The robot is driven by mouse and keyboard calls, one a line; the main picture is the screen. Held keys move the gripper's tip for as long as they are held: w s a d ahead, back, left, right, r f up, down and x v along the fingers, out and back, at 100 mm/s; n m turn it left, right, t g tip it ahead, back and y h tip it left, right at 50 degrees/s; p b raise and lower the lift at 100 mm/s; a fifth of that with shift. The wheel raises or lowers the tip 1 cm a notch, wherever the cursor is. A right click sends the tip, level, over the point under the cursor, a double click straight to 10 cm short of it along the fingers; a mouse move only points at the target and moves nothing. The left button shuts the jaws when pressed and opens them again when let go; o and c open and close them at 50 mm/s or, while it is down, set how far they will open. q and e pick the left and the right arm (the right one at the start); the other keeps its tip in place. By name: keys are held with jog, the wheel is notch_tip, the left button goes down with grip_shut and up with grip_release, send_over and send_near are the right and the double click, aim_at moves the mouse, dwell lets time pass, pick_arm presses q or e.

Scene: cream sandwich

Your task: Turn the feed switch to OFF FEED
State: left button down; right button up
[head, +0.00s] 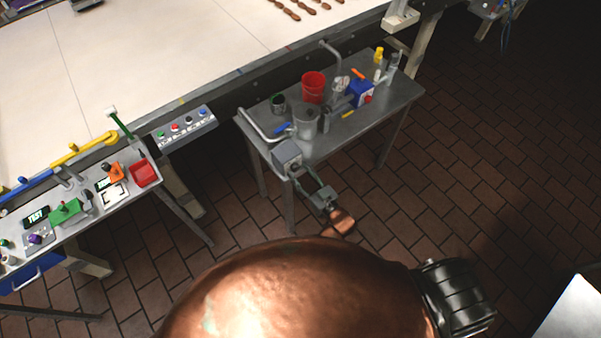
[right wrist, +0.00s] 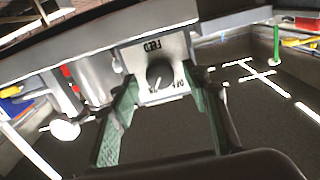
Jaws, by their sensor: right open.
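The feed switch is a dark round knob (right wrist: 160,73) on a pale plate marked FEED, with ON and OFF lettering, upside down in the right wrist view. Which mark the knob points to is too small to tell. In the head view its grey box (head: 287,156) sits at the near-left corner of the small metal table. My right gripper (head: 304,176) is open in front of this box. In the right wrist view its greenish fingers (right wrist: 163,92) stand on either side of the knob; whether they touch it is unclear. My left gripper is out of view.
The small metal table (head: 372,121) holds a red bucket (head: 313,86), a metal pot (head: 306,122) and a blue box (head: 361,92). A bent pipe (head: 258,126) runs along its left edge. A button panel (head: 187,126) is to the left. Tiled floor lies open right.

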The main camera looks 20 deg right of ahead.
jog(key=shift+c, duration=0.5)
jog(key=c, duration=1.1)
jog(key=shift+o, duration=0.2)
jog(key=n, duration=0.3)
jog(key=shift+n, duration=0.3)
jog(key=n+b, duration=0.1)
jog(key=n, duration=0.2)
jog(key=shift+n, duration=0.3)
jog(key=n+b, duration=0.1)
jog(key=n, duration=0.2)
jog(key=shift+f, duration=0.15)
jog(key=shift+n+b, duration=0.65)
jog(key=shift+n, duration=1.15)
